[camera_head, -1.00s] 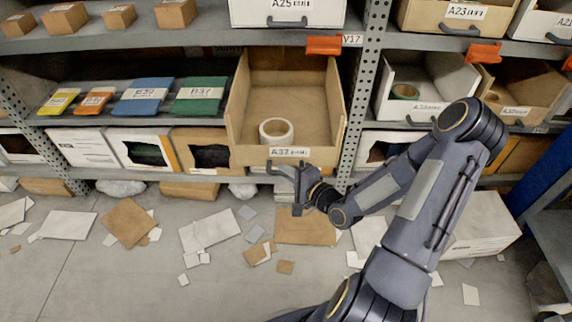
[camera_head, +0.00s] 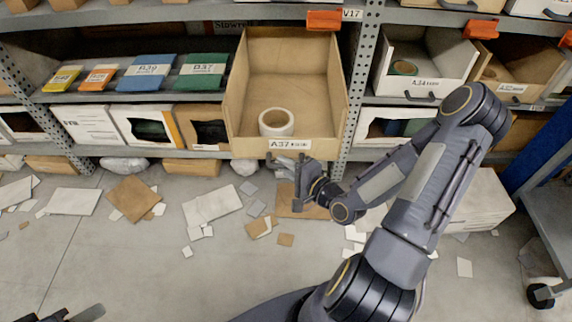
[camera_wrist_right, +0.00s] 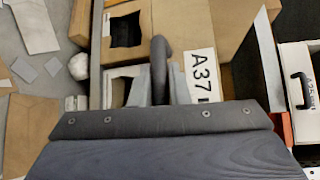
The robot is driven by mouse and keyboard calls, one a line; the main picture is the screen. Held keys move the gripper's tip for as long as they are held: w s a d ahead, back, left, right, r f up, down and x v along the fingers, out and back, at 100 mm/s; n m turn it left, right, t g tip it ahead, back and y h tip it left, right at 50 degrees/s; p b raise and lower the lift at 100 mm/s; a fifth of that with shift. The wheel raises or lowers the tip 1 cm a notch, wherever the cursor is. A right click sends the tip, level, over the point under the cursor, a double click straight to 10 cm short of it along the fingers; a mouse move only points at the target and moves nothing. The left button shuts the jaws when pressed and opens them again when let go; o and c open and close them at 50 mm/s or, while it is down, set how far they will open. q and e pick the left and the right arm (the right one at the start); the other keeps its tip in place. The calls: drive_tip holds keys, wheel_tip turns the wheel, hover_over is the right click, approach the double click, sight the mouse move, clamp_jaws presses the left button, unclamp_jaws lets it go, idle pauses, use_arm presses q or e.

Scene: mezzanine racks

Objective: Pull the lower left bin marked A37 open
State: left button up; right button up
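The bin marked A37 (camera_head: 290,85) is a brown open-topped box standing well out from its shelf, with a white roll (camera_head: 276,122) inside. Its A37 label also shows in the right wrist view (camera_wrist_right: 201,76). My right gripper (camera_head: 287,166) is at the bin's front, just below the label. In the right wrist view its fingers (camera_wrist_right: 160,88) sit on either side of the dark handle (camera_wrist_right: 160,60) and look shut on it. My left gripper (camera_head: 82,314) only just enters at the lower left edge, and its opening cannot be made out.
Blue and green packs (camera_head: 200,70) lie on the shelf left of the bin. A perforated upright (camera_head: 358,95) stands close on its right, beside a white bin (camera_head: 425,75). Boxes fill the level below. Cardboard scraps (camera_head: 212,205) litter the floor. A cart (camera_head: 545,215) stands at the right.

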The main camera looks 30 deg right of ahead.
drive_tip(key=o, duration=0.4)
drive_tip(key=p+v, duration=0.1)
drive_tip(key=v, duration=0.7)
drive_tip(key=shift+p, duration=0.4)
drive_tip(key=shift+w, duration=0.1)
